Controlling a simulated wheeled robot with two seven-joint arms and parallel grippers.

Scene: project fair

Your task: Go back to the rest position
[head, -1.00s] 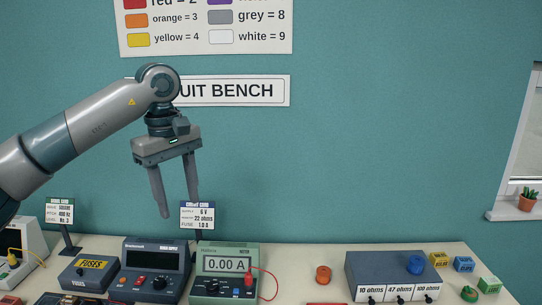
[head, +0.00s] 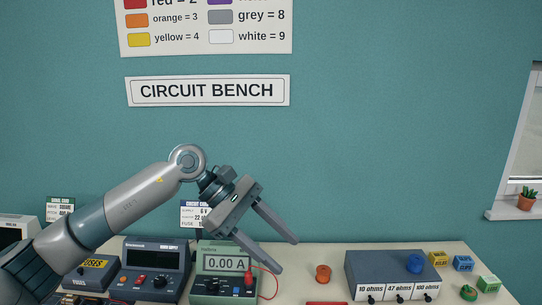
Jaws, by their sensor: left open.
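My left gripper (head: 288,254) is open and empty. It comes in from the left and tilts down to the right, with its fingers in front of the wall and the right side of the green ammeter (head: 212,285). The ammeter reads 0.00 A, and a red lead runs from it. My left arm crosses in front of the fuses box (head: 100,270) and part of the circuit card (head: 190,216). My right gripper is not in view.
A dark power supply (head: 156,262) stands left of the ammeter. A resistor box (head: 385,268) with a blue knob stands at the right, near an orange piece (head: 323,273) and small coloured blocks (head: 463,264). Bare bench (head: 330,252) shows between ammeter and resistor box.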

